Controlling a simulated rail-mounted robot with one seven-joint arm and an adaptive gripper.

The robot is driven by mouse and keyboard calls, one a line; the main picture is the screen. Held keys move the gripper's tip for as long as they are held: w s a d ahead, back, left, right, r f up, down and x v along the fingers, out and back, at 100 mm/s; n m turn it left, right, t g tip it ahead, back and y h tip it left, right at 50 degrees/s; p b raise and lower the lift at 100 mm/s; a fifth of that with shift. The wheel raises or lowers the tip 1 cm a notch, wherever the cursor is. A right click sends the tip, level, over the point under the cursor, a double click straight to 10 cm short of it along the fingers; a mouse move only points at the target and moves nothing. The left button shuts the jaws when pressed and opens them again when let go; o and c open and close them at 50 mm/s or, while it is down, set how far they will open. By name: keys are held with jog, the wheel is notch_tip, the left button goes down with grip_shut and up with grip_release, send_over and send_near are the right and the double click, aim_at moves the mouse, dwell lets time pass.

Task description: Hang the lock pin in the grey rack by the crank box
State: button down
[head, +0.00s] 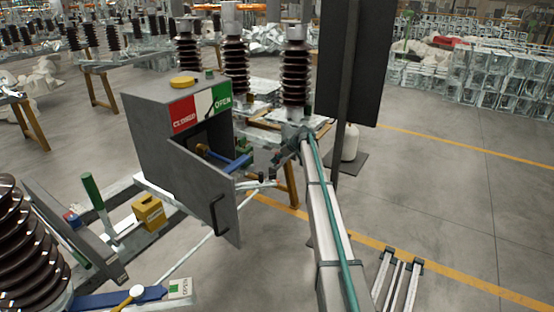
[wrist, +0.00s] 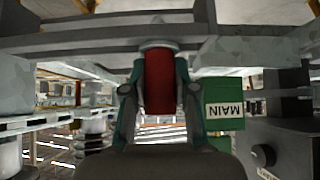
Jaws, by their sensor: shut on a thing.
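The grey crank box (head: 165,125) stands left of centre in the head view, with a red CLOSED and a green OPEN label on top. Its door (head: 222,200) hangs open, and a blue-handled part (head: 232,163) shows at the opening. In the wrist view my gripper (wrist: 158,88) has its two teal fingers shut on a red cylinder (wrist: 159,82), which looks like the lock pin's grip. Its far end is at a grey steel bar; whether it touches is unclear.
In the head view a green-handled lever (head: 92,190) and a yellow box (head: 149,212) stand left of the crank box. Open floor (head: 440,200) lies right.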

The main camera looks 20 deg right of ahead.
jog(key=c, duration=0.8)
grip_release()
jog(key=shift+c, duration=0.2)
jog(key=v, duration=1.2)
